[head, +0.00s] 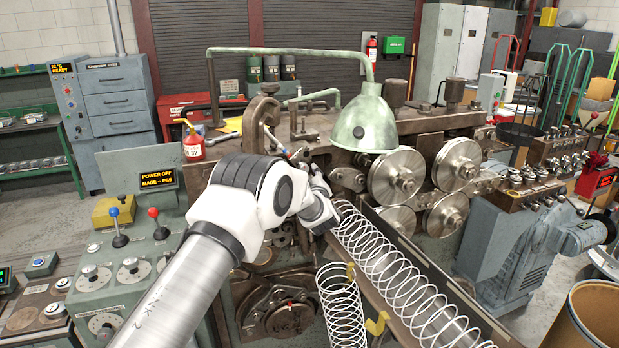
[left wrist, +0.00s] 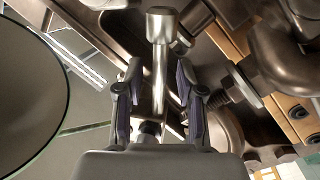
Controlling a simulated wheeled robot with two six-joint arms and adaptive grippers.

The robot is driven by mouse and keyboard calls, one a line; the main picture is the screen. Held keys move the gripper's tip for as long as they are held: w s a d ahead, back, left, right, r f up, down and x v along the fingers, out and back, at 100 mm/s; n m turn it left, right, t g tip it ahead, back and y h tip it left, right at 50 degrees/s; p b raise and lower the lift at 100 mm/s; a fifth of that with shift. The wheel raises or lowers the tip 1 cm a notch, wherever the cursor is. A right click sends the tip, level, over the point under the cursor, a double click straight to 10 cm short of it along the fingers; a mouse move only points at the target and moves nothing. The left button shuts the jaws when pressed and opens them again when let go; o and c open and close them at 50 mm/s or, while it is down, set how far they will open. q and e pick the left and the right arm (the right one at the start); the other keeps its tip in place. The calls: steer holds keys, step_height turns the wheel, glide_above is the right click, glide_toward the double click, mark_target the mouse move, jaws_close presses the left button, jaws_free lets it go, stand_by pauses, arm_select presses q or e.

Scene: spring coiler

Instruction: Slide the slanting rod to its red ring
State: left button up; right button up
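My left gripper (head: 318,180) is at the front of the coiling machine, left of the large metal rollers. In the left wrist view the gripper (left wrist: 159,85) is open. A shiny metal rod (left wrist: 160,75) with a wider cylindrical head stands between its fingers, with a visible gap on each side. I cannot tell for sure that this is the slanting rod. In the head view a thin slanting bar (head: 276,141) shows just above and left of the gripper. I cannot make out a red ring on either. My right gripper is not in view.
A green lamp (head: 365,122) hangs over the machine close to my left gripper. Coiled springs (head: 400,275) lie in a trough to the lower right, and another coil (head: 341,305) hangs beside it. Levers with blue and red knobs (head: 153,213) stand on the left console.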

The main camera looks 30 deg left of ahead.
arm_select(q)
steer(key=v, duration=1.2)
steer(key=shift+f, duration=0.15)
